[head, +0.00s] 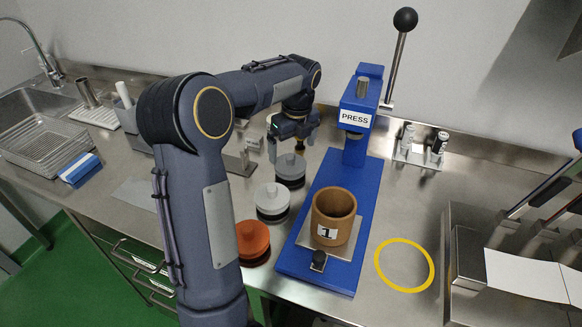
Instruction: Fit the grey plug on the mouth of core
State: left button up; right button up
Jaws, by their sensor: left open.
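The grey plug (290,166) stands upright on the steel counter, the farthest of three knobbed plugs left of the press. The core is a brown open-topped cylinder (346,229) marked 1, upright on the plate of the blue press, with its mouth uncovered. My left gripper (299,145) is open and empty, just above the grey plug's knob. Whether its fingers touch or straddle the knob cannot be told. My right gripper is not in view.
A white plug (271,198) and an orange plug (252,237) stand nearer in the same row. The blue press (366,185) has a raised lever with a black ball (405,19). A yellow ring (429,263) marks bare counter at the right. A sink (40,103) is at far left.

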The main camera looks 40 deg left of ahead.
aim_at(290, 156)
pick_arm(q)
jog(key=f, duration=0.4)
jog(key=a+f, duration=0.1)
jog(key=f, duration=0.1)
jog(key=shift+w+a+f, duration=0.1)
jog(key=shift+w+f, duration=0.05)
jog(key=shift+f, duration=0.25)
jog(key=c, duration=0.9)
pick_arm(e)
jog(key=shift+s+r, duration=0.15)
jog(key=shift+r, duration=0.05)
pick_arm(q)
jog(key=shift+r, duration=0.1)
